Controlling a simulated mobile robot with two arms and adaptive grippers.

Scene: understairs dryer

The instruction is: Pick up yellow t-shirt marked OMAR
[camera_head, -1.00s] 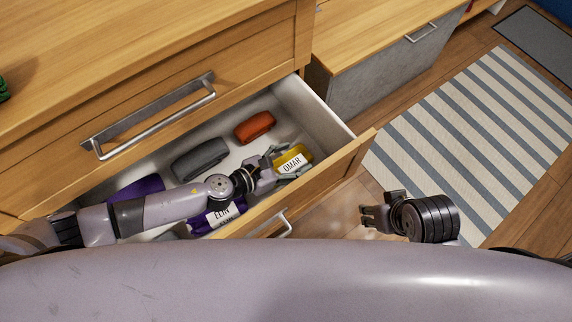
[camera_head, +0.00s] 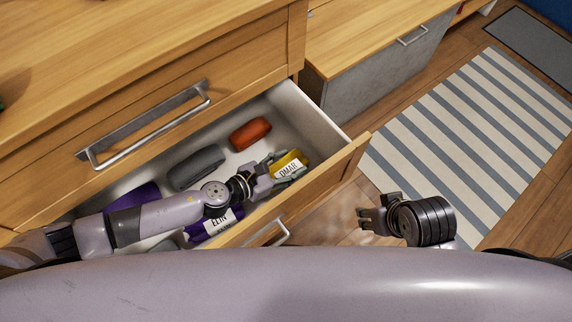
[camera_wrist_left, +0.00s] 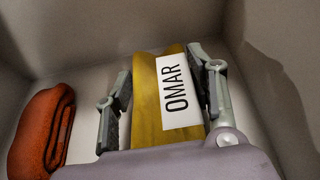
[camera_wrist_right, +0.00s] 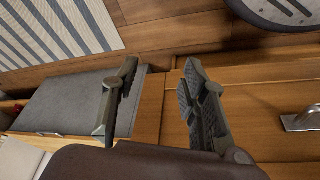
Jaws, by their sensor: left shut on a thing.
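The folded yellow t-shirt (camera_head: 290,157) with a white OMAR label lies in the right front corner of the open drawer (camera_head: 319,126). In the left wrist view the yellow t-shirt (camera_wrist_left: 146,100) sits between the two fingers. My left gripper (camera_head: 283,171) reaches into the drawer and is shut on the shirt, one finger on each side. The left gripper's fingers also show in the left wrist view (camera_wrist_left: 160,98). My right gripper (camera_head: 368,217) is outside the drawer, over the floor. In the right wrist view the right gripper's fingers (camera_wrist_right: 165,105) are apart with nothing between them.
An orange folded garment (camera_head: 250,133), a grey one (camera_head: 196,166), a purple one (camera_head: 134,196) and a purple ELIN-labelled one (camera_head: 212,227) lie in the drawer. The drawer front (camera_head: 320,185) stands close beside my left gripper. A striped rug (camera_head: 470,140) covers floor at right.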

